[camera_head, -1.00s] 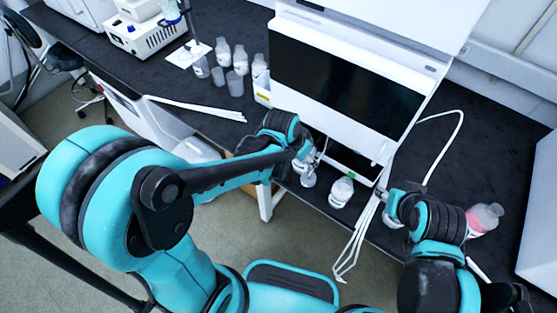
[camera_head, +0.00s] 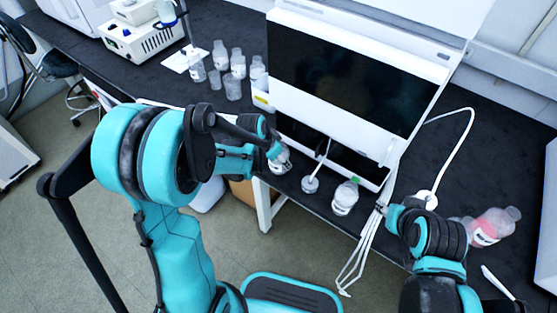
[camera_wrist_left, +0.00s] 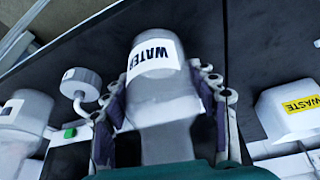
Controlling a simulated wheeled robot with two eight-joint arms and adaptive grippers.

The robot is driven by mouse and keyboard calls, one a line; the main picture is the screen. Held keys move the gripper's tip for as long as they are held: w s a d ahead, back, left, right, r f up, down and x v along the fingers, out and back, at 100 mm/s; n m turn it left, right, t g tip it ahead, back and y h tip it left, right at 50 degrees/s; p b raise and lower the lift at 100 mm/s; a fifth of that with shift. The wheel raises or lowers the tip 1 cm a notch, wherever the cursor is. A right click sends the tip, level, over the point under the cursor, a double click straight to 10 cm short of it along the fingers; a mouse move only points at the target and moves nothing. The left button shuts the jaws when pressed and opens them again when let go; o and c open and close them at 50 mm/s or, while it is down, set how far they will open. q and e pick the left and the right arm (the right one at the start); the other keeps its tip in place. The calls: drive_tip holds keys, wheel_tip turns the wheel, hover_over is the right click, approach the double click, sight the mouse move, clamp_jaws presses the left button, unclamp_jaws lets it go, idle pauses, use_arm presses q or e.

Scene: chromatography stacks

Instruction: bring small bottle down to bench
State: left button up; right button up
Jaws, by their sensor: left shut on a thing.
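My left gripper (camera_wrist_left: 165,115) is shut around a clear bottle with a white "WATER" label (camera_wrist_left: 155,55). The bottle also shows in the head view (camera_head: 281,162), partly hidden by the gripper, at the front of the bench below the white instrument. I cannot tell whether its base touches the bench. A white cap on a tube (camera_head: 310,184) is just right of it and apart from it. My right gripper (camera_head: 383,208) is at the instrument's right front corner; its fingers are too small to read.
A bottle with pink liquid (camera_head: 493,227) is at the right. Several clear bottles and beakers (camera_head: 230,65) stand left of the white instrument (camera_head: 430,95). White tubes hang over the front edge. Dark bench (camera_head: 185,95) is free at the left.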

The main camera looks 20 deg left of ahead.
use_arm(q)
drive_tip(key=shift+s+r, duration=0.1)
drive_tip(key=o, duration=1.4)
drive_tip(key=shift+c, duration=0.2)
drive_tip(key=p+v, duration=0.5)
drive_tip(key=v, duration=0.6)
drive_tip(key=s+r+n+t+y, duration=0.2)
drive_tip(key=s+r+n, duration=0.4)
drive_tip(key=s+r, duration=0.3)
drive_tip(key=s+t, duration=0.1)
drive_tip(key=s, duration=0.3)
drive_tip(key=shift+a+r, duration=0.25)
